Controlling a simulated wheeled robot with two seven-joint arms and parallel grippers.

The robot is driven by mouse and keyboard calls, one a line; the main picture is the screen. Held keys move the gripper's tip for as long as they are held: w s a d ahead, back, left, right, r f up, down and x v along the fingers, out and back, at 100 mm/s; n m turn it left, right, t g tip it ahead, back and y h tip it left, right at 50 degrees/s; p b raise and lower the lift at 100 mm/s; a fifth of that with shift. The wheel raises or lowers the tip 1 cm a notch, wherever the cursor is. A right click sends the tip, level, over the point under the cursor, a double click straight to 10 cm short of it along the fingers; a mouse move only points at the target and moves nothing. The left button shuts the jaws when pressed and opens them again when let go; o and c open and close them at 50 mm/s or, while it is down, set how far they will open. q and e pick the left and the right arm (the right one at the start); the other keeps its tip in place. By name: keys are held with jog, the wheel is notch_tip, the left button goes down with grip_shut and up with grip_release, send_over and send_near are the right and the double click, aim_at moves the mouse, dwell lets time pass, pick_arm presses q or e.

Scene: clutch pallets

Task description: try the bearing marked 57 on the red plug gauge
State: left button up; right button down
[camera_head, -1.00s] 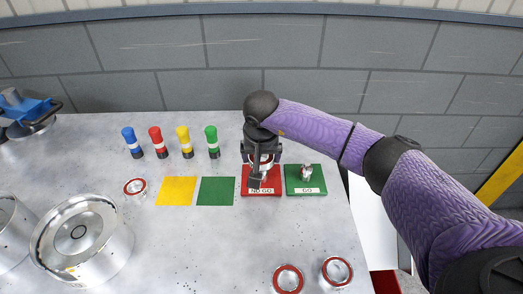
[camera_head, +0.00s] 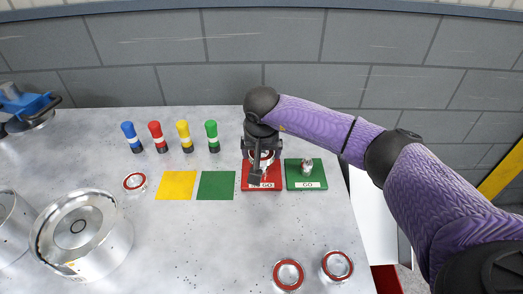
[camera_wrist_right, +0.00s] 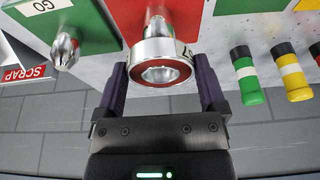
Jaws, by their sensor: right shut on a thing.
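My right gripper (camera_head: 259,168) is over the red NO GO block (camera_head: 275,183). It is shut on a silver bearing (camera_wrist_right: 160,68) with a red inner band, held between its fingers in the right wrist view. The red block's silver plug (camera_wrist_right: 157,26) stands directly beyond the bearing in the wrist view. I cannot tell whether the bearing's bore is around the plug's tip. In the head view the gripper hides most of the plug and bearing. My left gripper is not in view.
The green GO block (camera_head: 313,175) with its plug stands just right. Yellow (camera_head: 176,185) and green (camera_head: 216,185) mats lie left. Several coloured cylinders stand behind them. Loose bearings lie at left (camera_head: 134,182) and front right (camera_head: 289,274). Large metal drums (camera_head: 110,245) occupy the left front.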

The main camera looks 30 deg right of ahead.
jog(key=shift+f, duration=0.2)
dwell(0.4)
jog(key=shift+f+b, duration=0.25)
jog(key=shift+b, duration=0.1)
grip_release()
dwell(0.6)
notch_tip(320, 180, up, 9)
jog(key=p, duration=0.6)
jog(key=shift+p, duration=0.3)
